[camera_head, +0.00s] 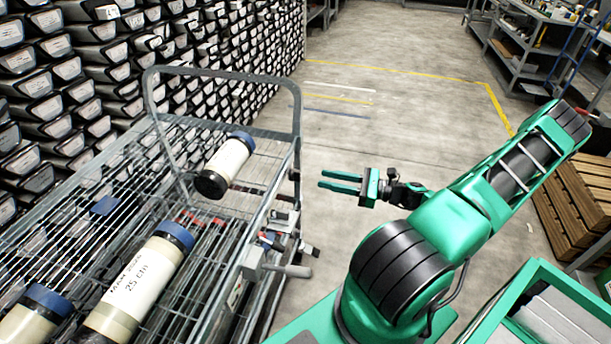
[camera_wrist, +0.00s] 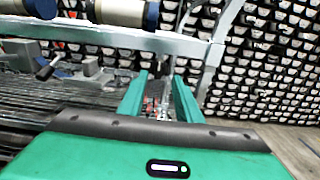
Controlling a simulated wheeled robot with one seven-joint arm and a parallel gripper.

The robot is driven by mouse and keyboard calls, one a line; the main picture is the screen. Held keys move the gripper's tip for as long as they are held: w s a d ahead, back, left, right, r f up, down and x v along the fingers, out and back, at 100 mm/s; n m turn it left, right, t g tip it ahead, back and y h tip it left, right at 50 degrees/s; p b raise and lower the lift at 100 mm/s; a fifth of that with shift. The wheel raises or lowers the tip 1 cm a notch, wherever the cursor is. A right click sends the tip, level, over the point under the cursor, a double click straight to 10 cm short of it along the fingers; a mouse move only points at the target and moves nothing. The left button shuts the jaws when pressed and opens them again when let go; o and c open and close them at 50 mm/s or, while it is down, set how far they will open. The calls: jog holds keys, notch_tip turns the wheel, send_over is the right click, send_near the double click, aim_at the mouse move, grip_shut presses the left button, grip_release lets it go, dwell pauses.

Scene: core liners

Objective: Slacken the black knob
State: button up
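My gripper (camera_head: 322,180) is open and empty, to the right of the cart in the head view, with its fingers pointing left. In the wrist view its two green fingers (camera_wrist: 160,76) stand apart with nothing between them. Grey clamp-like fittings (camera_head: 256,264) sit on the cart's right side, below and left of my gripper. They have a grey handle and small dark ends. The wrist view shows a grey fitting with a small black knob-like end (camera_wrist: 43,73) at the upper left, apart from my fingers. I cannot tell for sure which dark part is the black knob.
The wire cart (camera_head: 222,74) holds several core tubes with blue and black caps, one (camera_head: 228,164) near its far end. Racks of liners (camera_head: 230,45) line the left. A green crate (camera_head: 535,275) and wooden pallets (camera_head: 575,200) are right. The floor beyond my gripper is clear.

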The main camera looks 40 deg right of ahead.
aim_at(296, 175)
jog(key=x, duration=0.7)
jog(key=shift+w+a, duration=0.25)
jog(key=shift+d, duration=0.1)
grip_shut()
